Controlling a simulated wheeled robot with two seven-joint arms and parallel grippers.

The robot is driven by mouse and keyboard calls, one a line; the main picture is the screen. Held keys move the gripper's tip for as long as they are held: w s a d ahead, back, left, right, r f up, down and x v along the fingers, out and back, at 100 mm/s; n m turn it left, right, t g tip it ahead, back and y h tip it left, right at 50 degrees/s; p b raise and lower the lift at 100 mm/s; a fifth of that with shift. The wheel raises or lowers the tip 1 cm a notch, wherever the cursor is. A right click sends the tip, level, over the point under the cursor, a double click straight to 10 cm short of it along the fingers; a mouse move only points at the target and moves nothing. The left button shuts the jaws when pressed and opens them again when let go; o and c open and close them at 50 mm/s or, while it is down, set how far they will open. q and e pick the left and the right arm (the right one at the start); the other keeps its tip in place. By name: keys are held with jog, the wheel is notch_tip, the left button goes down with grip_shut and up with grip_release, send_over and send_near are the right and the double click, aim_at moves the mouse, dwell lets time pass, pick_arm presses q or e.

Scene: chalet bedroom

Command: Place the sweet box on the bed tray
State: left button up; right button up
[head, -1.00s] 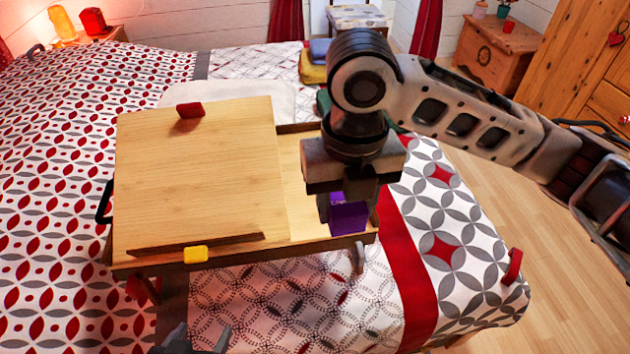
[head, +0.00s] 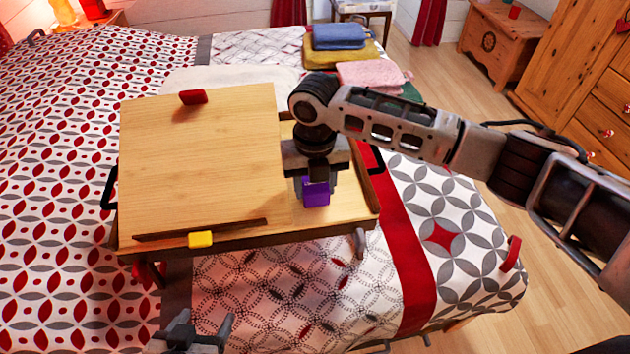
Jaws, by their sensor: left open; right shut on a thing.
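The sweet box is a small purple box (head: 316,193) over the right-hand section of the wooden bed tray (head: 345,215). My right gripper (head: 316,182) comes down over it from above and is shut on it. I cannot tell whether the box touches the tray surface. The gripper and wrist hide the far part of that section. The tray stands on the bed, with a large raised wooden panel on its left. My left gripper (head: 200,335) is open and empty at the bottom edge, in front of the tray.
A yellow block (head: 201,239) sits at the panel's front ledge and a red block (head: 193,97) near its back edge. Folded blue (head: 339,36), mustard and pink cloths lie on the bed behind the tray. A wooden chest (head: 500,40) stands beyond, with open floor at right.

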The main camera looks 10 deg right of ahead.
pick_arm(q)
jog(key=shift+f, duration=0.1)
pick_arm(e)
jog(key=shift+f, duration=0.25)
jog(key=o, duration=0.7)
pick_arm(q)
jog(key=shift+w, duration=0.1)
pick_arm(e)
jog(key=shift+r, duration=0.15)
pick_arm(q)
jog(key=shift+d+b, duration=0.1)
jog(key=shift+b, duration=0.4)
pick_arm(e)
notch_tip(320, 180, up, 12)
jog(key=shift+r, duration=0.1)
pick_arm(q)
jog(key=shift+f, duration=0.15)
